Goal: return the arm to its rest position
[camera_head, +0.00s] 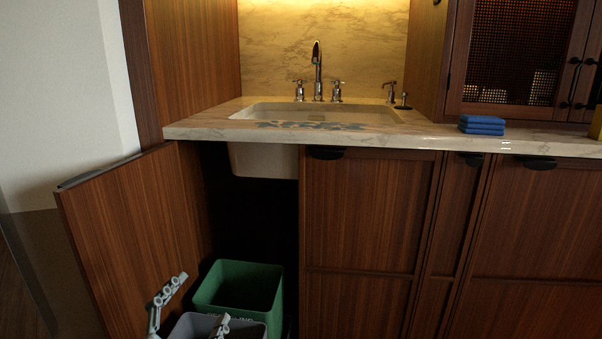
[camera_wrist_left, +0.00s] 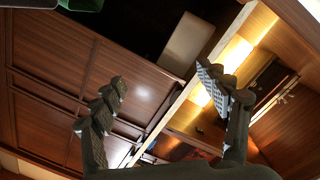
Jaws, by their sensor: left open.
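My left gripper (camera_head: 202,298) is low at the bottom of the head view, in front of the open cabinet door (camera_head: 140,235) and by the bins under the sink. Its two grey fingers stand well apart with nothing between them. In the left wrist view the same gripper (camera_wrist_left: 160,80) is open and empty, with cabinet fronts and the counter beyond. The rest of my left arm is out of the picture. My right gripper is in neither view.
A green bin (camera_head: 238,289) stands in the open cabinet, with a grey bin (camera_head: 213,323) in front. The counter (camera_head: 440,138) overhangs them, with a sink (camera_head: 315,112) and a stack of blue cloths or sponges (camera_head: 482,125). Closed cabinet fronts lie to the right.

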